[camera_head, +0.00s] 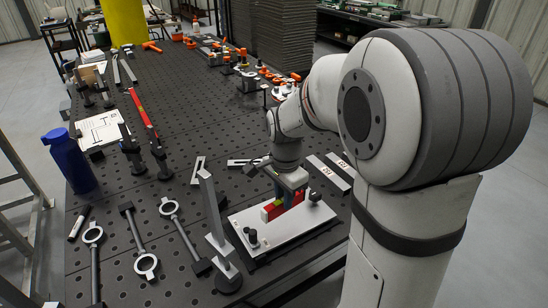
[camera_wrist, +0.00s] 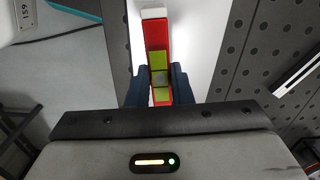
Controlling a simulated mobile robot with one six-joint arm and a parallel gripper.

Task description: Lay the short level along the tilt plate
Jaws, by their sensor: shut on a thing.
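The short level (camera_head: 270,211) is a red bar with yellow-green windows and a white end cap. It shows lengthwise in the wrist view (camera_wrist: 156,34). My gripper (camera_head: 288,199) is shut across it, with one dark finger on each side in the wrist view (camera_wrist: 160,86). The tilt plate (camera_head: 287,232) is a white plate with dark knobs, near the front edge of the table. The level is over the plate and roughly in line with it; I cannot tell whether it touches. The plate shows white behind the level in the wrist view (camera_wrist: 200,45).
A grey upright post (camera_head: 213,215) on a round foot stands just left of the plate. Two marked bars (camera_head: 330,172) lie behind it. A blue bottle (camera_head: 69,160) stands at the left edge. Ring-ended rods (camera_head: 172,222) lie left on the perforated table (camera_head: 190,125).

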